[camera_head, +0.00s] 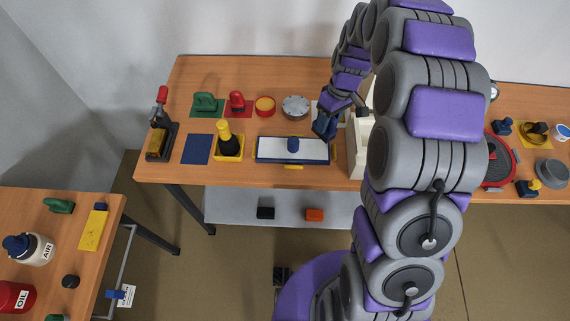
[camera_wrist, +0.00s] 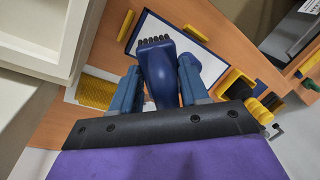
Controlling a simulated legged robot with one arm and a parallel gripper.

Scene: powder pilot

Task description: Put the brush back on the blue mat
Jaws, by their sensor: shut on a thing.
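The brush (camera_wrist: 161,78) has a dark blue body and black bristles. In the wrist view it stands between the two blue fingers of my gripper (camera_wrist: 158,82), which is shut on it, with the bristle end pointing away from the wrist. In the head view my gripper (camera_head: 324,124) is above the table, at the right end of the white board; I cannot make out the brush apart from the blue fingers there. The blue mat (camera_head: 196,149) is a bare dark blue square at the left part of the table, well left of my gripper.
A white board with a blue frame (camera_head: 268,150) and a yellow tray with a black, yellow-topped bottle (camera_head: 228,138) lie between gripper and mat. A white box (camera_head: 357,150) is close right of my gripper.

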